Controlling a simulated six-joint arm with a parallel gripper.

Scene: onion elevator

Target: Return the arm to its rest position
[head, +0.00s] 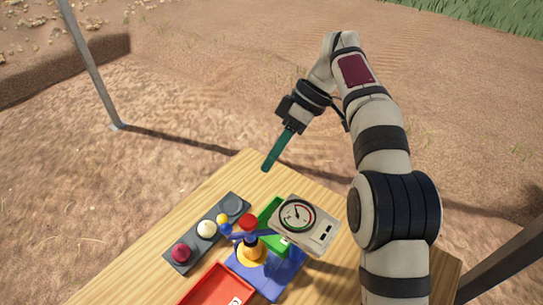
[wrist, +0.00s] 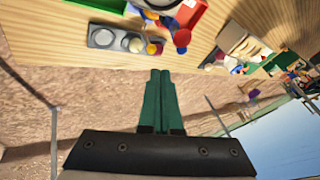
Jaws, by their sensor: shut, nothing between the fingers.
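My gripper (head: 270,163) has slim green fingers that are shut with nothing between them. It hangs in the air above the far edge of the wooden table (head: 140,245), pointing down and to the left, touching nothing. My arm is raised and bent, coming from the lower right of the head view. In the wrist view my gripper (wrist: 160,75) shows its two fingers side by side, with the table edge beyond the tips.
On the table are a grey tray (head: 192,247) with a dark red and a white ball, a red tray (head: 218,288), a green tray (head: 270,212), a blue stand (head: 285,272) and a dial gauge (head: 300,217). A metal post (head: 95,75) stands at the left. The air around my gripper is clear.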

